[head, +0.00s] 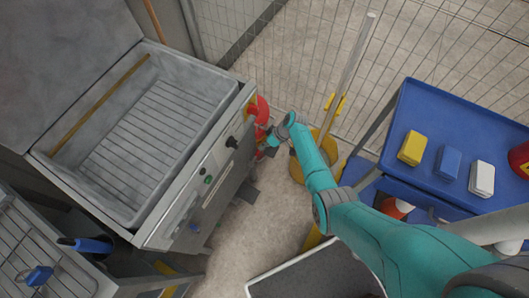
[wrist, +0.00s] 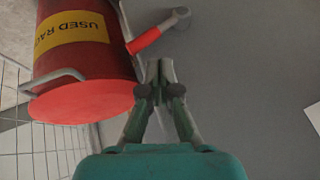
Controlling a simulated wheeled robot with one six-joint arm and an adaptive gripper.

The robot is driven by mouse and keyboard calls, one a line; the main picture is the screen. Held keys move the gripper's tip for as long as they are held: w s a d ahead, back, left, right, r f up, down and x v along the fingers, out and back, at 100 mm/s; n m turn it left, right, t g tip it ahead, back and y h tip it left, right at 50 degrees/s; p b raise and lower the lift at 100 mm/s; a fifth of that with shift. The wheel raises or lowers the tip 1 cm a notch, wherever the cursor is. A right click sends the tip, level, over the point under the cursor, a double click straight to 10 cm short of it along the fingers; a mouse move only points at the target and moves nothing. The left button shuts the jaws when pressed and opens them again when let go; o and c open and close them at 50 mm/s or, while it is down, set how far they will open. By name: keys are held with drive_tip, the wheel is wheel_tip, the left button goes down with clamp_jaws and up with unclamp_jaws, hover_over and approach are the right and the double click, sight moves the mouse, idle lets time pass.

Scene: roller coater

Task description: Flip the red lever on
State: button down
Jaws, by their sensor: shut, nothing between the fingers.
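The red lever (wrist: 144,40) shows in the wrist view as a short red handle on a grey pivot (wrist: 180,15), set on a grey panel. It slants down to the left from the pivot. My gripper (wrist: 160,66) is shut and empty. Its fingertips appear just below the lever, with a small gap in the picture; I cannot tell the depth between them. In the head view my gripper (head: 268,143) is at the far end of the machine's front panel (head: 215,165).
A red can labelled "USED RAGS" (wrist: 75,45) stands close to the left of my fingers in the wrist view. A yellow mop bucket (head: 298,172) is right of my gripper. A blue cart (head: 440,115) holds several blocks. Bare floor (head: 245,225) lies before the machine.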

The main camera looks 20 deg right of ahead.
drive_tip(key=d+r, duration=0.5)
drive_tip(key=d, duration=0.2)
drive_tip(key=shift+r, duration=0.35)
drive_tip(key=shift+w, duration=0.1)
